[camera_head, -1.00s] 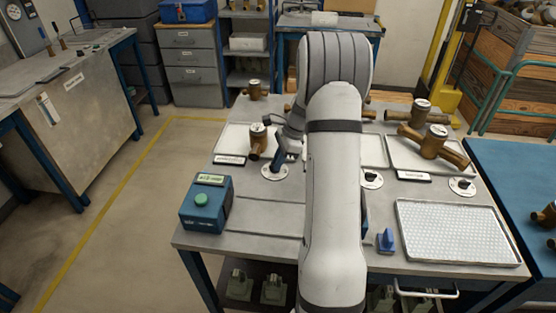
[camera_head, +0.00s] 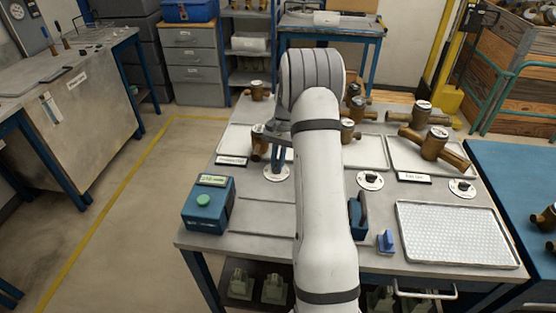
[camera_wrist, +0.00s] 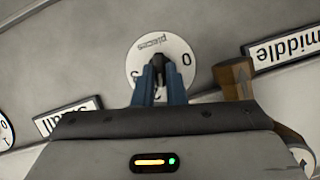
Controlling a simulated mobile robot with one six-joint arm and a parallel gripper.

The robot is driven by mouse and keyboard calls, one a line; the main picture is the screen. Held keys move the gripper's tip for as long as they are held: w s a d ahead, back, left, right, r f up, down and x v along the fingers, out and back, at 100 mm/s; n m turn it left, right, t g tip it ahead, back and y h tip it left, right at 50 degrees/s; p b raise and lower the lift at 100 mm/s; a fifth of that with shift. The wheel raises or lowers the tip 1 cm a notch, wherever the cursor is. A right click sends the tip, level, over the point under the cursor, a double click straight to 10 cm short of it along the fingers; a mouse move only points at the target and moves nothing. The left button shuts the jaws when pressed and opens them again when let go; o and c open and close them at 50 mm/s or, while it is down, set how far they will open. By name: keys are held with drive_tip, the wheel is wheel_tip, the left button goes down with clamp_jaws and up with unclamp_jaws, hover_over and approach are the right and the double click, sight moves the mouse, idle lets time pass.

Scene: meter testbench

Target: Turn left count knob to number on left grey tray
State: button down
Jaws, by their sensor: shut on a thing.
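The left count knob is a small black knob (camera_wrist: 158,62) on a white round dial (camera_head: 277,173) at the front of the left grey tray (camera_head: 228,136). In the wrist view the dial (camera_wrist: 178,52) shows upside-down "pieces" and a "0" at its right; other figures are partly hidden by the fingers. My gripper (camera_wrist: 159,82) has blue fingers shut on the knob; they also hide much of the dial in the head view (camera_head: 281,163). A brass meter (camera_head: 259,143) stands on the left tray. I cannot read a number on that tray.
A label plate (camera_head: 232,161) lies left of the dial. A teal box with a green button (camera_head: 203,200) is at the front left. Middle (camera_head: 370,180) and right (camera_head: 462,188) dials stand to the right. A brass part (camera_wrist: 234,78) is close to my fingers.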

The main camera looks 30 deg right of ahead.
drive_tip(key=n, duration=0.1)
drive_tip(key=n+h, duration=0.1)
drive_tip(key=n, duration=0.1)
drive_tip(key=n+g, duration=0.1)
drive_tip(key=shift+w+a+f+n, duration=0.1)
drive_tip(key=shift+w+a+n, duration=0.1)
drive_tip(key=shift+a+n, duration=0.1)
drive_tip(key=shift+a+n+h, duration=0.1)
drive_tip(key=shift+n+h, duration=0.8)
drive_tip(key=shift+n, duration=1)
drive_tip(key=shift+g, duration=0.3)
drive_tip(key=c, duration=1.5)
unclamp_jaws()
drive_tip(key=shift+c, duration=0.2)
drive_tip(key=shift+o, duration=0.3)
drive_tip(key=b+v, duration=0.1)
drive_tip(key=v, duration=0.7)
